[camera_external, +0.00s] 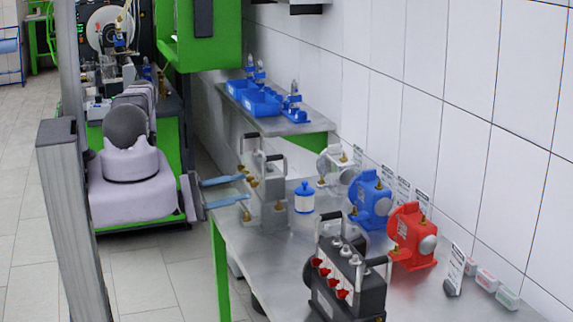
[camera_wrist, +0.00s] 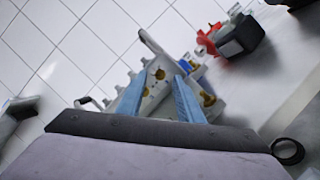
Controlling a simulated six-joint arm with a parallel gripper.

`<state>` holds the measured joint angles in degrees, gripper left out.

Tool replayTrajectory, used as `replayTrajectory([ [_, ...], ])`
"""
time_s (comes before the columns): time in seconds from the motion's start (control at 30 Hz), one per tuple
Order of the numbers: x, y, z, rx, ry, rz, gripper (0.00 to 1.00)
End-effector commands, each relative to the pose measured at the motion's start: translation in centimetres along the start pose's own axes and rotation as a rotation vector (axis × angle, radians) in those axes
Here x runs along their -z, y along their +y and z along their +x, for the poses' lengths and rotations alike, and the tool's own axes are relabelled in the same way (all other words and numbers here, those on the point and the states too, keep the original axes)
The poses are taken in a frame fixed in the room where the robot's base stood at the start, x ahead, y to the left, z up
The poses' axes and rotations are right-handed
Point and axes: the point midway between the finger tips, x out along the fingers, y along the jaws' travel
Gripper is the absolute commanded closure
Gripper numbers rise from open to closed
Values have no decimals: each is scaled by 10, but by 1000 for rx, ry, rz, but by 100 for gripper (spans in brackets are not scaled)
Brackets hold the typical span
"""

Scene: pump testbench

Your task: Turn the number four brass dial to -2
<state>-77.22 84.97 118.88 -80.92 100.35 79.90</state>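The grey valve block (camera_external: 272,190) with brass dials stands at the left end of the metal table, with a handle on top. Several brass dials (camera_external: 252,181) show on its side facing my gripper. My gripper (camera_external: 247,186) is open, with its two blue fingers pointing at the block. In the wrist view the fingers (camera_wrist: 160,77) stand apart on either side of a brass dial (camera_wrist: 160,74). Another brass dial (camera_wrist: 207,99) is to the right of the fingers. I cannot see whether the fingers touch a dial. No numbers or scale marks are readable.
A black block with red knobs (camera_external: 345,280) stands nearer the camera. White (camera_external: 335,165), blue (camera_external: 371,199) and red (camera_external: 412,237) pumps line the wall. A shelf with blue bins (camera_external: 262,103) is farther back.

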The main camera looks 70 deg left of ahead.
Motion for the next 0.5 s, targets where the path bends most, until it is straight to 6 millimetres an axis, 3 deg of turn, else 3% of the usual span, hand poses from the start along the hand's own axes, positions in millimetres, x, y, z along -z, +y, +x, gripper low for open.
replayTrajectory([
  [0.2, -1, 1, 15, 1, -2, -1, 67],
  [0.5, 0, 0, 18, 0, 0, 0, 67],
])
